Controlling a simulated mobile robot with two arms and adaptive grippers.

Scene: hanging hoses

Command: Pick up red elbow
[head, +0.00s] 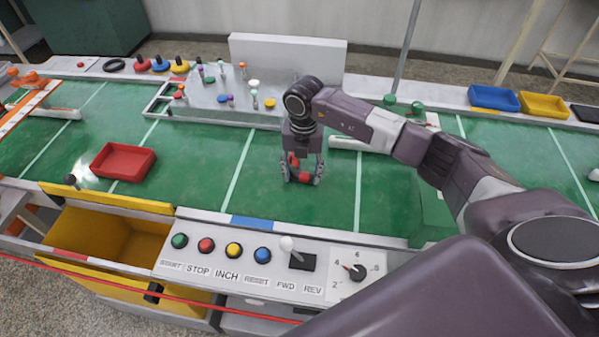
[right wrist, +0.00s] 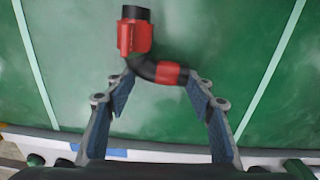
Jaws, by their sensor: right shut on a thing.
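The red elbow (right wrist: 134,38) is a bent black pipe piece with red collars, seen in the right wrist view over green surface. In the head view the red elbow (head: 304,177) shows small and partly hidden between the fingers of my right gripper (head: 303,178), which points down over the green belt. In the right wrist view my right gripper (right wrist: 160,80) has its fingertips on either side of the elbow's lower arm, shut on it. The other arm of the elbow sticks out beyond the fingertips. I cannot tell whether the elbow touches the belt. My left gripper is not in view.
A red tray (head: 124,161) lies on the green belt (head: 200,170) at left. A grey pegboard (head: 212,92) with coloured pegs stands behind my gripper. A control panel (head: 265,260) with buttons is in front. Blue (head: 494,97) and yellow (head: 543,105) trays are at back right.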

